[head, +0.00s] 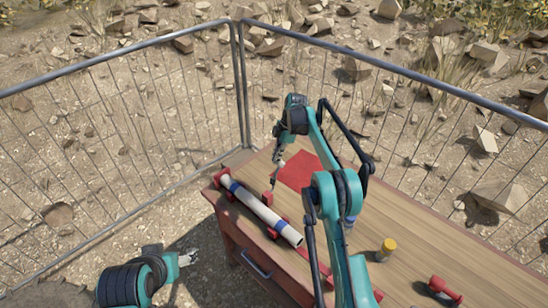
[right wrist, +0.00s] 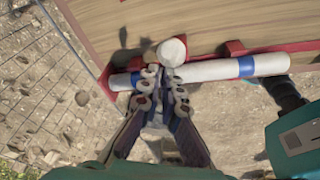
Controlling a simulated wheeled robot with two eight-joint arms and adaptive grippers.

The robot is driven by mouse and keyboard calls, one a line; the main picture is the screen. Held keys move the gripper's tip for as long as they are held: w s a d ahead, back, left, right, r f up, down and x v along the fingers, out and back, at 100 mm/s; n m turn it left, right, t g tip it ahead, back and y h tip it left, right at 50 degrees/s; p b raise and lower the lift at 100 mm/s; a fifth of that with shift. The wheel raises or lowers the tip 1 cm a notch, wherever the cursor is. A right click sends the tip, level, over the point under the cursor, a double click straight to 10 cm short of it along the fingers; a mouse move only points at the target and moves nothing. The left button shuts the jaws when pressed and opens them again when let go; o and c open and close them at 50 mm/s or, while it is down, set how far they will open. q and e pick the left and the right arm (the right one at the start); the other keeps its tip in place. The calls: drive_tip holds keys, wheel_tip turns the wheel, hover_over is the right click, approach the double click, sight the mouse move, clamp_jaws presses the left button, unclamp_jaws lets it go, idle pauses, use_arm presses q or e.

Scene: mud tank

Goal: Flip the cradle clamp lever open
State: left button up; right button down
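A white tube with blue bands (head: 262,212) lies in a red cradle (head: 222,178) along the table's left edge. It also shows in the right wrist view (right wrist: 215,70). A small red upright part (head: 267,198), possibly the clamp lever, stands beside the tube. My right gripper (head: 272,180) points down just above that part. In the right wrist view its fingertips (right wrist: 160,74) are close together over the tube, beside a pale round knob (right wrist: 172,52). Contact is unclear. My left gripper (head: 188,258) is low on the left, off the table, with nothing visible in it.
The wooden table (head: 440,240) carries a red mat (head: 298,170), a yellow-capped jar (head: 386,249) and a red-handled item (head: 444,290). A metal mesh fence (head: 120,140) stands behind. My right arm crosses above the middle of the table.

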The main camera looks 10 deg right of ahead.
use_arm(q)
drive_tip(key=shift+s+a, duration=0.15)
drive_tip(key=shift+s, duration=0.05)
use_arm(e)
drive_tip(key=shift+w+d+f, duration=0.25)
drive_tip(key=shift+d+f, duration=0.1)
drive_tip(key=shift+d, duration=0.4)
drive_tip(key=shift+w+d+r, duration=0.1)
drive_tip(key=shift+r, duration=0.3)
use_arm(q)
drive_tip(key=shift+w+d, duration=0.35)
drive_tip(key=shift+w, duration=0.05)
use_arm(e)
drive_tip(key=a+v, duration=0.1)
drive_tip(key=v, duration=1)
drive_tip(key=shift+s+a+r, duration=0.15)
drive_tip(key=shift+s+r, duration=0.15)
drive_tip(key=shift+r, duration=0.1)
